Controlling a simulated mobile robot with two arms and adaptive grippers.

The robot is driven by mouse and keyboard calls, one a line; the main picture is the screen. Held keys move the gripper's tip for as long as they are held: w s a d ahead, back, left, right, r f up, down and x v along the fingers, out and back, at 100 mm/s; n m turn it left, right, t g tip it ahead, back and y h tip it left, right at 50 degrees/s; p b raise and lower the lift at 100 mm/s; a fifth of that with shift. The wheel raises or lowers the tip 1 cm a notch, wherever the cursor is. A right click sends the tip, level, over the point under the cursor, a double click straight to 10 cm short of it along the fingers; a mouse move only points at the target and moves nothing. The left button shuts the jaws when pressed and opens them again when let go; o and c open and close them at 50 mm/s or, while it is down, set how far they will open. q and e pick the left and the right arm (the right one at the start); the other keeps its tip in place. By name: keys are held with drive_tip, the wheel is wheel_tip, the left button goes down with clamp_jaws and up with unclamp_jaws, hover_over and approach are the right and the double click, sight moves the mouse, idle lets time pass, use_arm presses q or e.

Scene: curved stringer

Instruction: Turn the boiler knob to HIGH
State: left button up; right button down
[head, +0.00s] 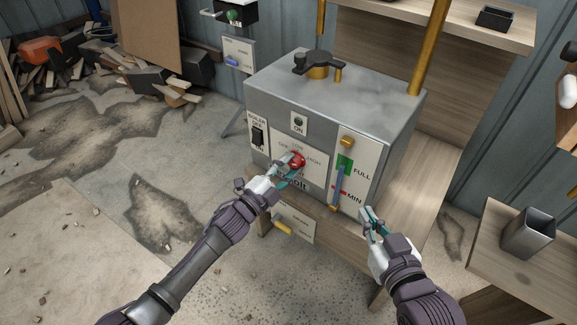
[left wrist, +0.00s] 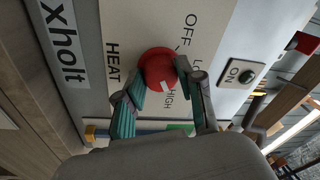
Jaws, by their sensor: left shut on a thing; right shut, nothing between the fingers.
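The red boiler knob (head: 298,160) sits on the white panel (head: 312,178) on the front of the grey metal boiler. My left gripper (head: 289,170) is shut on the knob, with one finger on each side. In the left wrist view the knob (left wrist: 157,66) shows a white mark on its face. The mark lies on the side toward the HIGH label (left wrist: 172,98). The OFF label (left wrist: 190,29) is further up, and LOW is partly hidden by a finger. My right gripper (head: 371,221) is shut and empty, low in front of the boiler's right side.
A black switch (head: 258,136) is left of the knob. A yellow lever (head: 282,227) is below. A side table with a metal cup (head: 530,233) stands at right.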

use_arm(q)
drive_tip(key=shift+f, duration=0.1)
drive_tip(key=o, duration=1.1)
drive_tip(key=shift+o, duration=0.2)
drive_tip(key=v, duration=1.2)
